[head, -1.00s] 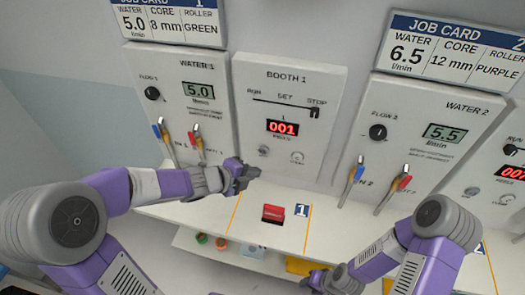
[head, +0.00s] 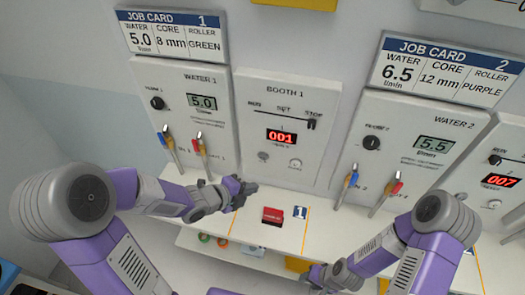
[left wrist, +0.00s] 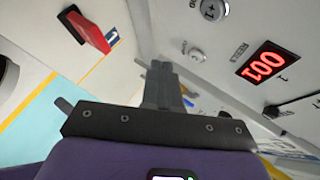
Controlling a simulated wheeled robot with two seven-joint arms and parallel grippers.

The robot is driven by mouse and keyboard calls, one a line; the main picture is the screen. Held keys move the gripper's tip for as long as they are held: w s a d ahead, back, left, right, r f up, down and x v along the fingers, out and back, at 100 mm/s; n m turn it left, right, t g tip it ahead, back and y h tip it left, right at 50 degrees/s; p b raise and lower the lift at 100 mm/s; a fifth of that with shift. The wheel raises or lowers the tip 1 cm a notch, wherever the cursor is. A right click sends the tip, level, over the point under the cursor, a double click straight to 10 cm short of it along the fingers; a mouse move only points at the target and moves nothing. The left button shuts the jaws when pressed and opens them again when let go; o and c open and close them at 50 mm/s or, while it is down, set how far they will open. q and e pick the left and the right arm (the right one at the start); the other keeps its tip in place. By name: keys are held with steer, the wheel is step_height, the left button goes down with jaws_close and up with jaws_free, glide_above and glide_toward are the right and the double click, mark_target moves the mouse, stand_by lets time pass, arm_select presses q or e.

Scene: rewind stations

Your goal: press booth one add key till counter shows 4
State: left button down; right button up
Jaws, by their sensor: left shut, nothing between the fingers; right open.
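The Booth 1 panel (head: 260,105) stands upright at the back, its red counter (head: 281,136) showing 001. The counter also shows, turned, in the left wrist view (left wrist: 266,62). Two round keys sit below it: a grey left key (head: 263,156) and a paler right key (head: 295,163). My right gripper (head: 318,277) is open, low and right.
The Booth 1 slider knob (head: 311,124) is at STOP. Valve handles of Water 1 (head: 200,143) and Water 2 (head: 350,180) stick out on either side. Lower shelves hold small items.

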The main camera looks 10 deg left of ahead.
mark_target(263, 157)
arm_select(q)
steer(key=shift+s, duration=0.15)
stand_by(0.3)
steer(key=w+p, duration=0.2)
steer(key=w, duration=0.6)
steer(key=shift+w, duration=0.4)
steer(key=shift+w+d, duration=0.1)
stand_by(1.6)
steer(key=shift+w, duration=0.35)
steer(key=shift+w, duration=0.35)
stand_by(0.8)
steer(key=shift+s, duration=0.1)
steer(key=shift+s+b, duration=0.3)
steer(key=shift+s, duration=0.4)
